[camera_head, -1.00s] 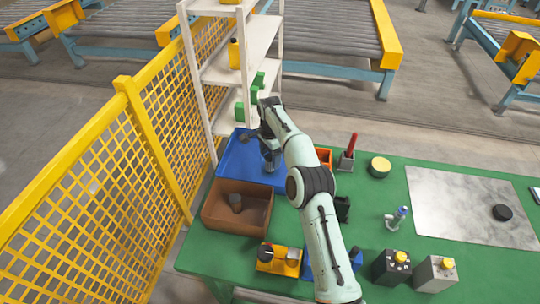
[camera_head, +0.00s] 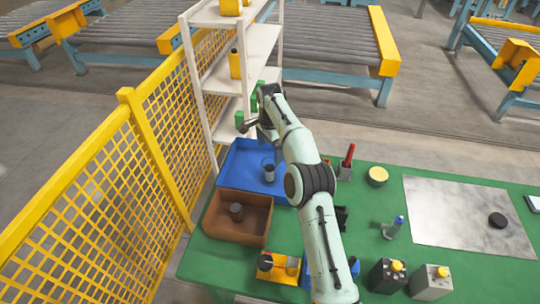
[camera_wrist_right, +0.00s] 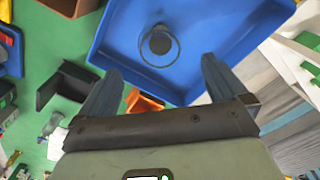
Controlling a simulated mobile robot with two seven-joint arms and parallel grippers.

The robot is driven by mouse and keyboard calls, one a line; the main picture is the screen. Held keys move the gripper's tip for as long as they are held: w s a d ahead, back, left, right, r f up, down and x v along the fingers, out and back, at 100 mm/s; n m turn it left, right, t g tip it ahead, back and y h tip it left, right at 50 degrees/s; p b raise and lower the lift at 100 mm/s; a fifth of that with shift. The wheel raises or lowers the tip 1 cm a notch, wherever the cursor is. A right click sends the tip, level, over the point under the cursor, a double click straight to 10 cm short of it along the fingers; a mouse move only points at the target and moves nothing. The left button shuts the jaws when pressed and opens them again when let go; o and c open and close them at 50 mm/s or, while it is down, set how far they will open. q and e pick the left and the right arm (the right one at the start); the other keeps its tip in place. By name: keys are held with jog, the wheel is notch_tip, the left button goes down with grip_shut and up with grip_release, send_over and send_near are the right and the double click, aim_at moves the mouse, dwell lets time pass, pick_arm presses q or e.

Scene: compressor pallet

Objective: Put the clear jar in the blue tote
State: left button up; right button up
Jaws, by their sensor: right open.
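The clear jar (camera_head: 268,172) stands inside the blue tote (camera_head: 238,158), on its floor. In the right wrist view the jar (camera_wrist_right: 160,45) shows as a clear ring with a dark grey middle, and the tote (camera_wrist_right: 215,28) surrounds it. My right gripper (camera_head: 250,128) is above the tote's far side, apart from the jar. In the right wrist view its two fingers (camera_wrist_right: 160,78) are spread with nothing between them. My left gripper is in neither view.
A brown bin (camera_head: 225,222) with a dark round item stands in front of the tote. A white shelf (camera_head: 247,50) rises behind it, and a yellow mesh fence (camera_head: 90,180) runs along the left. The green table (camera_head: 330,220) holds several other items to the right.

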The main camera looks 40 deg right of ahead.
notch_tip(320, 180, up, 3)
dwell(0.7)
